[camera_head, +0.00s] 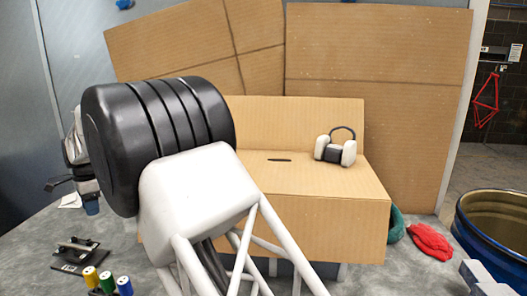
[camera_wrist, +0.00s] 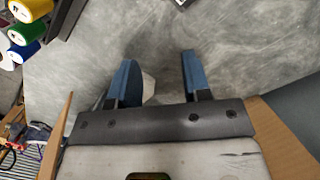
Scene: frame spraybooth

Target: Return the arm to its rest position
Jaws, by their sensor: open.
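My gripper (camera_wrist: 158,76) shows in the wrist view with its two blue fingers apart. Nothing is held between them, and grey floor-like surface lies below. A small pale object (camera_wrist: 148,89) shows beside the left finger; I cannot tell what it is. In the head view my arm fills the left and centre foreground, with its black joint and pale link. The blue tip of my gripper (camera_head: 91,206) hangs at the far left, above the grey surface, and much of the wrist is hidden behind the black joint.
A cardboard box (camera_head: 320,215) carries grey-and-black ear defenders (camera_head: 334,155) on its step. Cardboard sheets (camera_head: 375,60) stand behind. Yellow, green and blue spools (camera_head: 107,283) and a black fixture (camera_head: 75,254) are at lower left. A red cloth (camera_head: 430,241) and blue drum (camera_head: 495,235) are at right.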

